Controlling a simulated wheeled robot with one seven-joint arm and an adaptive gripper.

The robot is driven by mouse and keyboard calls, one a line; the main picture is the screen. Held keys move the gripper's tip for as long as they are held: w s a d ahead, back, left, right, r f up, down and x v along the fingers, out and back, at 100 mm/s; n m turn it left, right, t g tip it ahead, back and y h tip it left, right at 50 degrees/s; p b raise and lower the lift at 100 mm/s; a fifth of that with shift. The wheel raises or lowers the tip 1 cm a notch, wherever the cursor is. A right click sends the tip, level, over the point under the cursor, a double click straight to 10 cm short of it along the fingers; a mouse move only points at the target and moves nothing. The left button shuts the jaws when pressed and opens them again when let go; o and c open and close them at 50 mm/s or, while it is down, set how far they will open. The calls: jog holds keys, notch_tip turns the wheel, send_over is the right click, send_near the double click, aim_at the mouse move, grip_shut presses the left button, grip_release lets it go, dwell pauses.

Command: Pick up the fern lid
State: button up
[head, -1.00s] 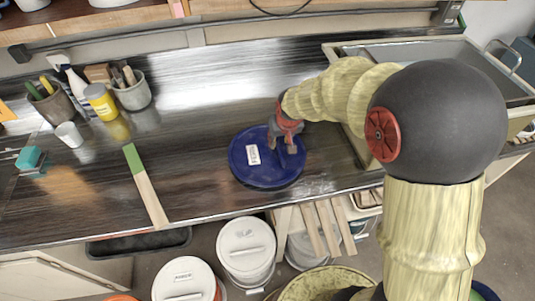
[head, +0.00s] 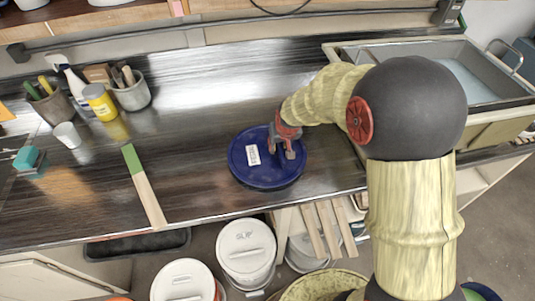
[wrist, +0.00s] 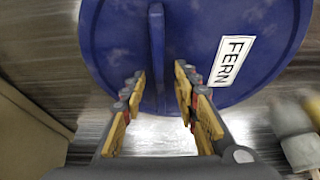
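The fern lid (head: 250,175) is a round blue disc with a raised bar handle and a white label. It lies flat on the dark counter, near the front edge. In the wrist view the lid (wrist: 120,40) fills the top, its label (wrist: 233,60) reads FERN, and its bar handle (wrist: 157,45) runs up the picture. My gripper (head: 285,153) is over the lid's right part. In the wrist view my gripper (wrist: 160,78) is open, its two padded fingers on either side of the handle, with gaps showing. Contact with the lid cannot be told.
A green-tipped wooden stick (head: 144,185) lies left of the lid. Cups of tools, a yellow jar (head: 100,102) and a spray bottle (head: 71,82) stand at the back left. A sink (head: 470,75) is at right. White lidded buckets (head: 246,247) stand below the counter.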

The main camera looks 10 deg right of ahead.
jog(key=shift+c, duration=1.2)
jog(key=c, duration=0.4)
grip_shut()
jog(key=shift+r, duration=0.1)
